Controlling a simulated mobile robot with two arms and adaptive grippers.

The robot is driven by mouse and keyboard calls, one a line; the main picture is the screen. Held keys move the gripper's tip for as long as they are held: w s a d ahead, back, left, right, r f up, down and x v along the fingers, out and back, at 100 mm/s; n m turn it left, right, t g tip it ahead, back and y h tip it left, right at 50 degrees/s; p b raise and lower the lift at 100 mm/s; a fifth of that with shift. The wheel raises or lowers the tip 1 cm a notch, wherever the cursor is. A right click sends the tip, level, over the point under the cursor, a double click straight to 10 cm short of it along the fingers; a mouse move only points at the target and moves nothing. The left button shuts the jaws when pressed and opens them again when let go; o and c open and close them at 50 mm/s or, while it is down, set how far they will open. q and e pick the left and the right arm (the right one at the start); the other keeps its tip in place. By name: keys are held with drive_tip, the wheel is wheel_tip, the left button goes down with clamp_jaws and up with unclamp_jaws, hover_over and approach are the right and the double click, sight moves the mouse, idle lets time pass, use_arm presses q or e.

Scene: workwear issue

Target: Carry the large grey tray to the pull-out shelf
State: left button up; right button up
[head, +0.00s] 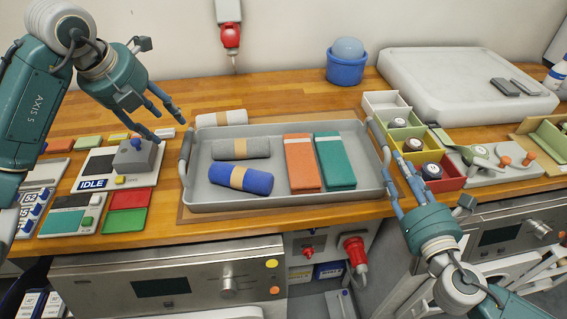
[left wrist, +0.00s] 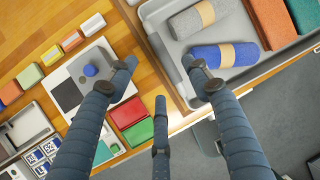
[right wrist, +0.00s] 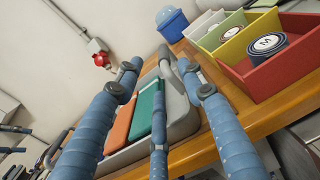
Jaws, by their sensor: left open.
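The large grey tray (head: 285,205) lies flat on the worktop in the head view, with a handle at each end. It holds a grey roll (head: 240,149), a blue roll (head: 240,179), an orange folded cloth (head: 302,165) and a green folded cloth (head: 335,163). My left gripper (head: 150,122) is open and empty, above and left of the tray's left handle (head: 185,152). My right gripper (head: 396,163) is at the tray's right handle (head: 378,139); its fingers look spread on both sides in the right wrist view (right wrist: 160,78). I cannot tell whether they touch it.
A grey control box (head: 137,158), an IDLE panel (head: 92,184) and coloured cards stand left of the tray. Coloured bins (head: 440,184) stand close to its right. A white roll (head: 222,118) lies behind it. A drawer front (head: 170,284) is below the worktop.

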sight(185, 140)
drive_tip(key=shift+w+f, duration=0.35)
drive_tip(key=shift+f, duration=0.3)
drive_tip(key=shift+w+f, duration=0.15)
drive_tip(key=shift+w, duration=0.3)
drive_tip(key=shift+s+r, duration=0.25)
drive_tip(key=shift+s, duration=0.1)
use_arm(q)
drive_tip(key=x, duration=1.2)
drive_tip(key=shift+w+a+f, duration=0.1)
drive_tip(key=shift+w+a, duration=0.05)
drive_tip(key=shift+w, duration=0.25)
use_arm(e)
drive_tip(key=w, duration=0.7)
drive_tip(key=w+a, duration=0.1)
drive_tip(key=w, duration=0.3)
drive_tip(key=shift+f, duration=0.1)
use_arm(q)
drive_tip(key=c, duration=0.7)
use_arm(e)
drive_tip(key=c, duration=0.7)
use_arm(q)
clamp_jaws()
use_arm(e)
clamp_jaws()
